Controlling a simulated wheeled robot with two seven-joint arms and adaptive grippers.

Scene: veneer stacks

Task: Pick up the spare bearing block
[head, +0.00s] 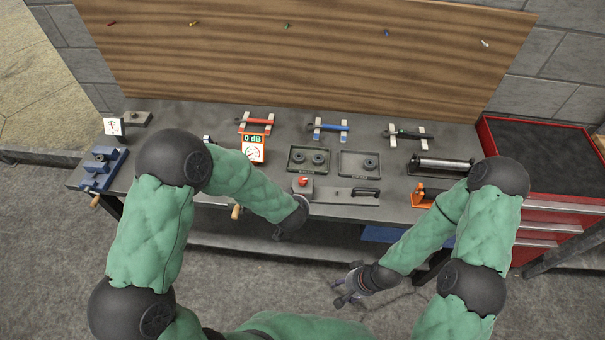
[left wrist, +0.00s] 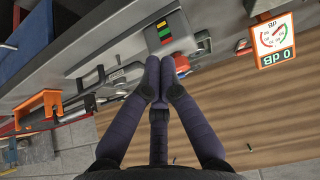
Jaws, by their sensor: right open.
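A small grey block (head: 137,118) with a dark round spot lies at the back left of the bench. It may be the spare bearing block, but I cannot tell for certain. My left gripper (head: 279,234) is at the bench's front edge, far from that block. In the left wrist view its fingertips (left wrist: 160,64) meet with nothing visible between them, close to a grey box with coloured stripes (left wrist: 166,34). My right gripper (head: 342,298) is open and empty, low in front of the bench and apart from everything on it.
A red tool cabinet (head: 545,207) stands right. Floor in front is clear.

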